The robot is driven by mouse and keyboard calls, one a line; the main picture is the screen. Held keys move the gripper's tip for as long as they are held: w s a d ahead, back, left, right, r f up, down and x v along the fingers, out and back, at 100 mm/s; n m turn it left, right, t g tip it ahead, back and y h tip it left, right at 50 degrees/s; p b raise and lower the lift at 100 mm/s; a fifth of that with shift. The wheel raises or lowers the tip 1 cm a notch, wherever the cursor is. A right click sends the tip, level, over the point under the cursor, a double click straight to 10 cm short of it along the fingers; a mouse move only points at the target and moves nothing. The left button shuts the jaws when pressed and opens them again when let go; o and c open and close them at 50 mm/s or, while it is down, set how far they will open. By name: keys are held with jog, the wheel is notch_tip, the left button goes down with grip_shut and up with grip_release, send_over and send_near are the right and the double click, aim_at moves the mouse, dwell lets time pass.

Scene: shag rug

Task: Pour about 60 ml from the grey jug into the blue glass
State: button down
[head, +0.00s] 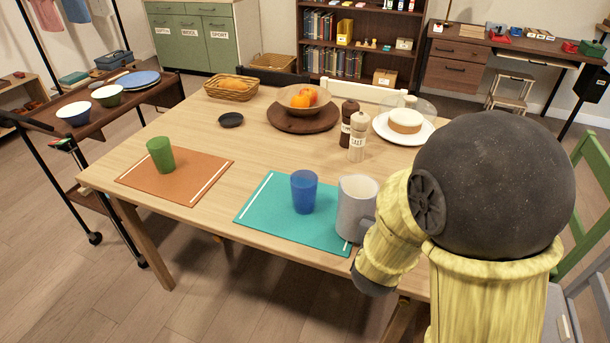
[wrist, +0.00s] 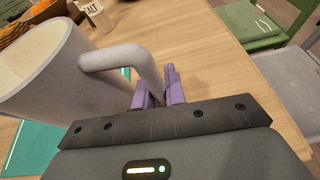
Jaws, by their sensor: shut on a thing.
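The grey jug (head: 356,205) stands about upright at the right edge of the teal placemat (head: 265,222). I cannot tell whether its base touches the mat. The blue glass (head: 304,192) stands upright on that mat, just left of the jug and apart from it. In the wrist view the jug (wrist: 45,75) fills the left side, with its handle (wrist: 115,57) towards me. My gripper (wrist: 160,88) has its purple fingers shut on the jug's handle. In the head view my arm hides the fingers. The jug's contents are not visible.
A green glass (head: 161,155) stands on an orange placemat (head: 205,172) to the left. Salt (head: 357,138) and pepper (head: 348,122) mills, a cake plate (head: 380,128) and a fruit bowl (head: 290,107) stand farther back. The table (head: 225,135) is bare between the placemats.

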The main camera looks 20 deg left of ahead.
aim_at(378, 189)
jog(key=shift+r, duration=0.15)
jog(key=shift+r+p, duration=0.4)
jog(key=shift+p, duration=0.4)
jog(key=a+r+n+h+p, duration=0.1)
jog(key=r+p, duration=0.1)
jog(key=p, duration=0.5)
jog(key=w+a+r+n+h+p, duration=0.1)
jog(key=a+n+p, duration=0.1)
jog(key=p, duration=0.4)
jog(key=a+r+n+g+h+p, duration=0.1)
jog(key=r+p, duration=0.1)
jog(key=p, duration=0.5)
jog(key=shift+w+a+r+n+h+p, duration=0.15)
jog(key=shift+r+n+h+p, duration=0.15)
jog(key=shift+p, duration=0.05)
jog(key=r+n+p, duration=0.1)
jog(key=p, duration=0.1)
jog(key=a+r+h+p, duration=0.1)
jog(key=r+p, duration=0.1)
jog(key=p, duration=0.1)
jog(key=r+n+h+p, duration=0.1)
jog(key=p, duration=0.2)
jog(key=shift+w+a+r+n+g, duration=0.15)
jog(key=shift+w+a+n+g, duration=0.15)
jog(key=shift+w+a, duration=0.1)
jog(key=shift+a+r+n+p, duration=0.3)
jog(key=shift+r+p, duration=0.2)
jog(key=shift+p, duration=0.25)
